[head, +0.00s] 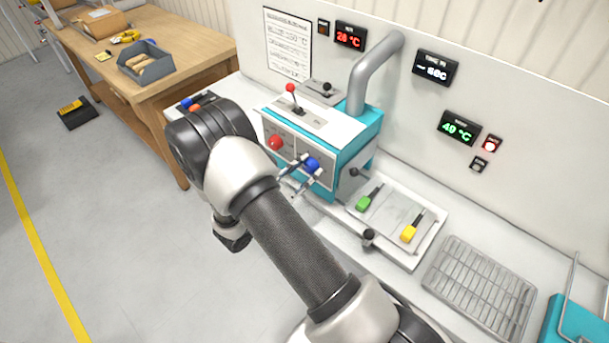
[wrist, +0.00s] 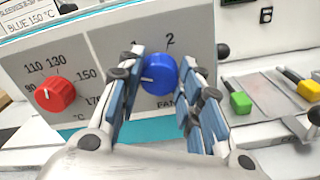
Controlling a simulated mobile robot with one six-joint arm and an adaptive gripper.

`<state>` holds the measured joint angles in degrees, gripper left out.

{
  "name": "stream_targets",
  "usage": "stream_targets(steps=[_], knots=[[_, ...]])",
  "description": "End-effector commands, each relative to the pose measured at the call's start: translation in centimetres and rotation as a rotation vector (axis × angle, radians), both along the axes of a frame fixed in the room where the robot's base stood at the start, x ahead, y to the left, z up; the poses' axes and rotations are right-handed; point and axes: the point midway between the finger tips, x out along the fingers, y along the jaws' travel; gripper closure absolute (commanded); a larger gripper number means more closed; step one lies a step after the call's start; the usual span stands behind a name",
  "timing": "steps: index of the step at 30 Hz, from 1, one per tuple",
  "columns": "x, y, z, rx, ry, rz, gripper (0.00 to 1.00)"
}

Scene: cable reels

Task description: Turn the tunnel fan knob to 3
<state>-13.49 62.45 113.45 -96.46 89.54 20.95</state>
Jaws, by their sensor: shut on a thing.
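The blue fan knob (wrist: 160,74) is on the grey front panel of the teal machine, above a partly covered "FAN" label. It also shows in the head view (head: 313,164). My gripper (wrist: 165,66) has its fingers on either side of the knob and is shut on it; in the head view my gripper (head: 300,176) reaches the panel from the front. The knob's white mark points left. The digit 2 shows above the knob, and a partly covered 1 to its upper left. No 3 is visible; the right finger covers that side.
A red temperature knob (wrist: 55,94) sits left of the blue one. A tray with a green-handled tool (head: 369,199) and a yellow-handled tool (head: 412,229) lies right of the machine. A wire rack (head: 480,285) is farther right. A red-topped lever (head: 292,92) stands on the machine.

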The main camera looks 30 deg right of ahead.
Motion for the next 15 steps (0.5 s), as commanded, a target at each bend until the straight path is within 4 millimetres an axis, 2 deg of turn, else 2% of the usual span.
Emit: stream_targets(steps=[15], knots=[[-0.15, -0.05, -0.58, 0.167, -0.463, 0.000, 0.91]])
